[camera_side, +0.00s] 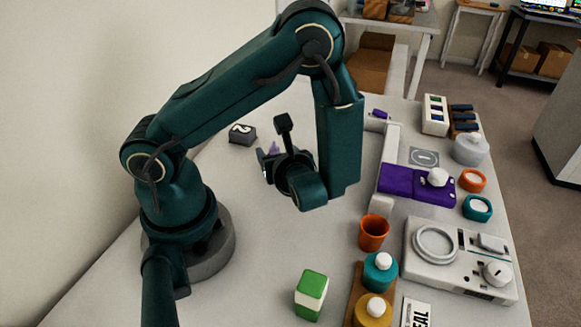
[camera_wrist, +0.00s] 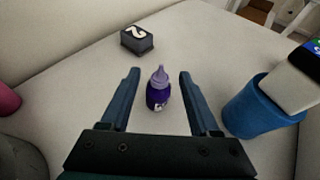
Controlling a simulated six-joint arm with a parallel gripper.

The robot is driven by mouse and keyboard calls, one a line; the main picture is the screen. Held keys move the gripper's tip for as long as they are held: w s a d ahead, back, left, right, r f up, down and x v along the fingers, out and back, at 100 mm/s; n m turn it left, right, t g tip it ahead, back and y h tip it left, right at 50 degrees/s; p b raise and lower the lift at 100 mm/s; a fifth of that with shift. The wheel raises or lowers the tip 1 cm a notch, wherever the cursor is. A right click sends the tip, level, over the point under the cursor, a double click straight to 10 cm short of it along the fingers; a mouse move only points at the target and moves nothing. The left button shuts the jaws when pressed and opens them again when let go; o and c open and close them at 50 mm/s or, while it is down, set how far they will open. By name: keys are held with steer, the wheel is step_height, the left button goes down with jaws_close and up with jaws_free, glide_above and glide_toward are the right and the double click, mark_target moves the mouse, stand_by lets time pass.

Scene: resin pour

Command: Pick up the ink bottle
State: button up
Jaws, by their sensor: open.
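The ink bottle is a small purple bottle with a pale pointed nozzle, standing upright on the white table. In the wrist view the ink bottle (camera_wrist: 158,97) appears between the two fingers of my gripper (camera_wrist: 159,74), with a visible gap on each side. In the side view only the purple tip of the ink bottle (camera_side: 273,148) shows; the rest is hidden behind my gripper (camera_side: 265,162). My gripper is open and empty, low over the table. I cannot tell how far the fingers reach around the bottle.
A dark block marked 2 (camera_side: 242,135) lies beyond the bottle, also in the wrist view (camera_wrist: 137,40).

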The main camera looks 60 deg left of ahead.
steer(key=shift+x, duration=2.4)
steer(key=shift+c, duration=0.4)
jaws_close()
